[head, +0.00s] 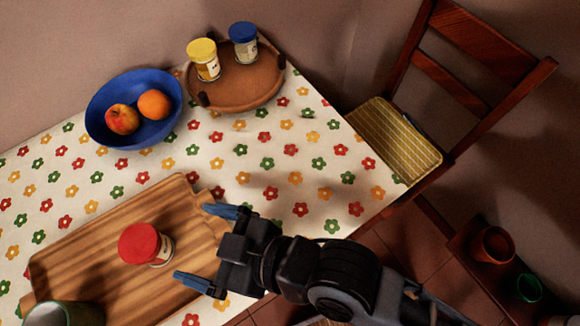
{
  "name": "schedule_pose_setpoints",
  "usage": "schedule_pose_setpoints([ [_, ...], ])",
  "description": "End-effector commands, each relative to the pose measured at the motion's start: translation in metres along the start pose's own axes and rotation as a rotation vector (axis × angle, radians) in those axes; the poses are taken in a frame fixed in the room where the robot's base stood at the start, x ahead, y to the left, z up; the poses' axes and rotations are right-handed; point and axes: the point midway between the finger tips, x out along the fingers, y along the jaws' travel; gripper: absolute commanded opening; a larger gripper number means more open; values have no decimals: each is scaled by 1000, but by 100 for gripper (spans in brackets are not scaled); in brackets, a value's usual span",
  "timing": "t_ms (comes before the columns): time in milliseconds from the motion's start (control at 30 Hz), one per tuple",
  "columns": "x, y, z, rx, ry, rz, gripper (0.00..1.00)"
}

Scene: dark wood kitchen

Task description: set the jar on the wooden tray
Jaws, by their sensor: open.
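A jar with a red lid (146,244) lies or stands on a rectangular wooden board (85,236) with a handle, at lower left; its pale label faces right. A round brown wooden tray (245,88) with dark handles is at the back of the table. It carries a jar with a yellow lid (204,60) and a jar with a blue lid (243,42), both upright. My gripper (190,241) is open and empty, just right of the red-lidded jar. Its blue fingers point left, towards the jar. Its height above the board is hard to judge.
A blue bowl (100,128) with an apple (122,119) and an orange (153,103) stands left of the round tray. A green-grey vessel (62,315) is at the bottom left. Flowered cloth is clear between board and tray. A chair (395,138) stands at the right.

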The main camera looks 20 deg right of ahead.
Motion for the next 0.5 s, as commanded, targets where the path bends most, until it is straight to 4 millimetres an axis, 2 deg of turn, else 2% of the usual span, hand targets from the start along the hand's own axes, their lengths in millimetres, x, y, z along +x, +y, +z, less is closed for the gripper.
schedule_pose_setpoints([
  [33, -17, 13, 15, 28, -9, 57, 100],
  [100, -44, 32, 33, 69, -8, 147, 100],
  [233, -103, 58, 60, 141, 6, 325, 100],
  [367, -164, 70, 77, 197, 24, 487, 100],
  [500, -227, 68, 83, 241, 48, 643, 100],
])
